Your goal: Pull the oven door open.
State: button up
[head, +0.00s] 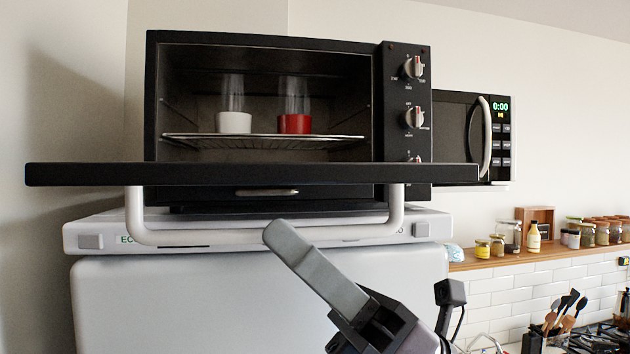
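The black toaster oven (262,42) stands on top of a white fridge-like appliance. Its door (250,174) is swung down and seen nearly edge-on as a wide, roughly level slab. The white U-shaped door handle (190,238) hangs below the slab. My gripper (282,238) comes up from the lower right, its grey fingertip overlapping the handle's bar near the middle. I see it from the side, with one finger hiding the other, so its opening and any contact with the handle cannot be made out.
Inside the oven, a white cup (234,122) and a red cup (295,123) stand on the wire rack (262,139). A microwave (462,137) is behind, to the right. A wooden shelf (535,254) with jars is lower right, above a hob (597,337). The white appliance (170,310) is below.

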jog(key=shift+x, duration=1)
jog(key=shift+f, duration=0.1)
grip_shut()
dwell(0.6)
